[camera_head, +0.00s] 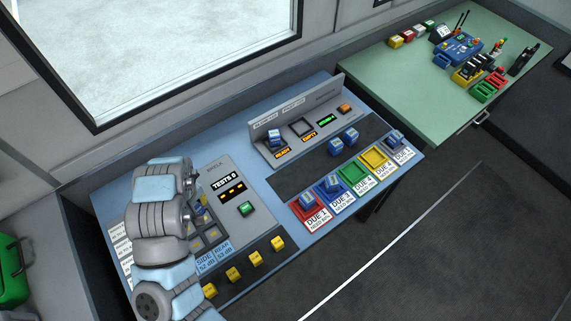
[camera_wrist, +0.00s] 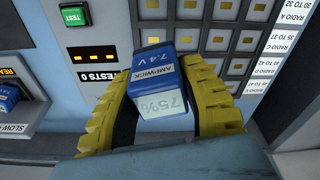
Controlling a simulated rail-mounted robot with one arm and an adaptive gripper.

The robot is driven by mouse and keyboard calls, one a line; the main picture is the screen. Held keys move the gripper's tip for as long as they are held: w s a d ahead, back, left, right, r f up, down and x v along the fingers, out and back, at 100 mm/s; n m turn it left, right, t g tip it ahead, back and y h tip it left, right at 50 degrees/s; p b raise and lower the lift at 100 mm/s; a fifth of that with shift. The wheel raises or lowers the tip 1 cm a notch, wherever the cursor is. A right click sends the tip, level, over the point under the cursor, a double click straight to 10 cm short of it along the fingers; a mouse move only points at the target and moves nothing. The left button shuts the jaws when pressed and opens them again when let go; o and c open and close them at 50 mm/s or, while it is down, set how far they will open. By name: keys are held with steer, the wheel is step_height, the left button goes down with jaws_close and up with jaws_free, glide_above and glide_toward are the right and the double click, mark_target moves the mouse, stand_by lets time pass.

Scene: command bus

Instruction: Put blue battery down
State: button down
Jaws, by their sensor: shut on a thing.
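Battery and fingers are over the grey test panel (camera_wrist: 90,85) and a board of small square slots (camera_wrist: 210,40); whether the battery touches anything below cannot be told. In the head view my arm hides most of the gripper and held battery.
Coloured DUE trays (camera_head: 353,174) line the desk's front; the red, blue and far-right trays hold batteries. A charger (camera_head: 302,128) at the back holds one battery. Yellow blocks (camera_head: 256,258) line the front edge. A green table (camera_head: 420,110) stands behind right.

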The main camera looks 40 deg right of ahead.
steer(key=w+d+r+n+b, duration=0.1)
steer(key=d+r+n+b, duration=0.15)
steer(key=d, duration=0.95)
steer(key=w+d+r+n+b, duration=0.15)
steer(key=d+n, duration=0.25)
steer(key=d, duration=0.9)
steer(key=s+d+n+y+b, duration=0.1)
steer(key=s+d+n, duration=0.1)
steer(key=s+d, duration=0.4)
steer(key=s+d+n, duration=0.2)
steer(key=s+d, duration=0.1)
steer(key=d, duration=0.5)
steer(key=s+d+f+n+b, duration=0.15)
steer(key=s+d, duration=0.25)
steer(key=s, duration=0.4)
steer(key=s+d+f+n+g, duration=0.15)
steer(key=s+d, duration=0.25)
steer(key=s, duration=0.4)
steer(key=s+d+f+n+b, duration=0.15)
steer(key=s+d, duration=0.25)
steer(key=s, duration=0.4)
glide_toward(352, 173)
steer(key=shift+s+a+f, duration=0.5)
steer(key=shift+s+f, duration=0.15)
steer(key=shift+s, duration=0.2)
steer(key=shift+w+f+p, duration=0.4)
steer(key=shift+w+f, duration=0.25)
steer(key=shift+f, duration=0.1)
steer(key=shift+f, duration=0.1)
